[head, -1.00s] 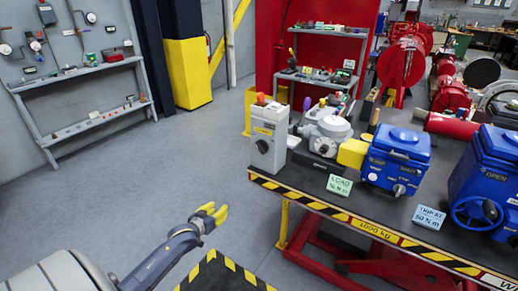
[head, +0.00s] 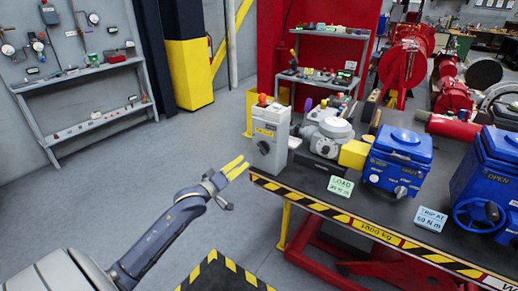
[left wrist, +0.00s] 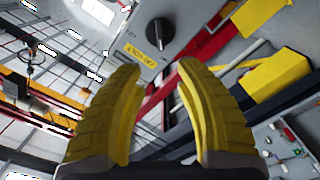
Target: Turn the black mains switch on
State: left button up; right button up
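The black mains switch (head: 263,147) is a dark rotary knob on the front of a grey box (head: 270,128) at the left end of the bench. In the left wrist view the knob (left wrist: 158,32) shows at the top, on the box face above a yellow label (left wrist: 140,54). My left gripper (head: 236,167) is in front of and to the left of the box, below the knob in the picture, apart from it. Its yellow fingers (left wrist: 158,82) are spread with nothing between them. My right gripper is not in view.
The bench (head: 345,208) has a striped yellow and black edge. A grey actuator (head: 328,135), a blue box (head: 398,158) and a blue unit with a handwheel (head: 488,180) stand on it. The floor (head: 110,205) left of the bench is clear.

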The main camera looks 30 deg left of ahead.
aim_at(259, 146)
pick_arm(q)
jog(key=w, duration=1.4)
jog(key=shift+w+d, duration=0.1)
jog(key=shift+d, duration=0.05)
jog(key=shift+c, duration=0.4)
grip_shut()
